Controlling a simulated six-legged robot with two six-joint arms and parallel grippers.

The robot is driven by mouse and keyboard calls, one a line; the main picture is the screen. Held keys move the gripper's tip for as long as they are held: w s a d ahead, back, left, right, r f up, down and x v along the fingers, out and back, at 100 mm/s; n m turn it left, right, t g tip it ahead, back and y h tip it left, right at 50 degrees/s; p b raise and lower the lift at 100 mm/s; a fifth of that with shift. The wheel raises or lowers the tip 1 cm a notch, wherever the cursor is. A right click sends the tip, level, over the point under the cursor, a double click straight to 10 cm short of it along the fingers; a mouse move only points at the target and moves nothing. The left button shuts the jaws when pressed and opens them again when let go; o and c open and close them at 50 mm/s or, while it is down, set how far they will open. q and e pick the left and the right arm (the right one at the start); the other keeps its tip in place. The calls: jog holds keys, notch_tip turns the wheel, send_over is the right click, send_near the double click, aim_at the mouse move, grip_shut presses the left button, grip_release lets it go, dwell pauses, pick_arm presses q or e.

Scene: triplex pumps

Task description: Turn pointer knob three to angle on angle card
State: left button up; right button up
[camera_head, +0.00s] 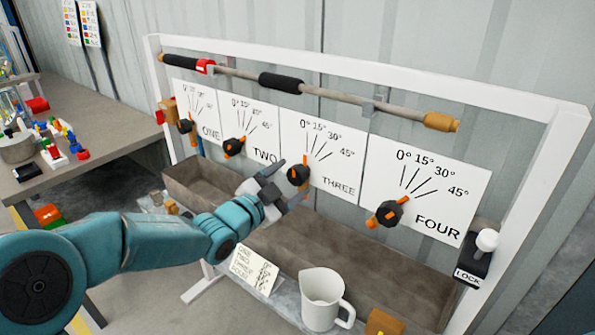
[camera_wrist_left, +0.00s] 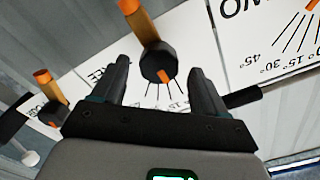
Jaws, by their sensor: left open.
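Knob three (camera_head: 298,175), a dark round knob with an orange bar, sits on the white THREE card (camera_head: 330,160) marked 0° to 45°. Its exact pointer angle is hard to read behind my gripper. My left gripper (camera_head: 284,182) is open at this knob. In the left wrist view, which is upside down, knob three (camera_wrist_left: 158,62) shows between the two open fingers (camera_wrist_left: 159,85); I cannot tell whether they touch it. A small white card (camera_head: 254,268) with several lines of text leans below; its figures are too small to read. My right gripper is not in view.
Knob four (camera_head: 389,213) is to the right, knob two (camera_head: 233,147) to the left. A grey bar (camera_head: 340,95) crosses above the cards. A trough (camera_head: 350,262) runs below, with a white jug (camera_head: 322,300) in front. A LOCK box (camera_head: 477,262) is at right.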

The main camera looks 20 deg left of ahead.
aim_at(295, 178)
pick_arm(q)
jog(key=shift+x, duration=1.85)
jog(key=shift+c, duration=0.3)
grip_shut()
jog(key=shift+f+b, duration=0.2)
jog(key=shift+b, duration=0.35)
jog(key=m+b, duration=0.5)
jog(key=b, duration=0.3)
jog(key=shift+f+m, duration=0.1)
jog(key=shift+m, duration=0.2)
jog(key=shift+s+d+m+b, duration=0.1)
jog(key=shift+m+b, duration=1.5)
jog(key=shift+o, duration=0.3)
grip_release()
jog(key=shift+r, duration=0.25)
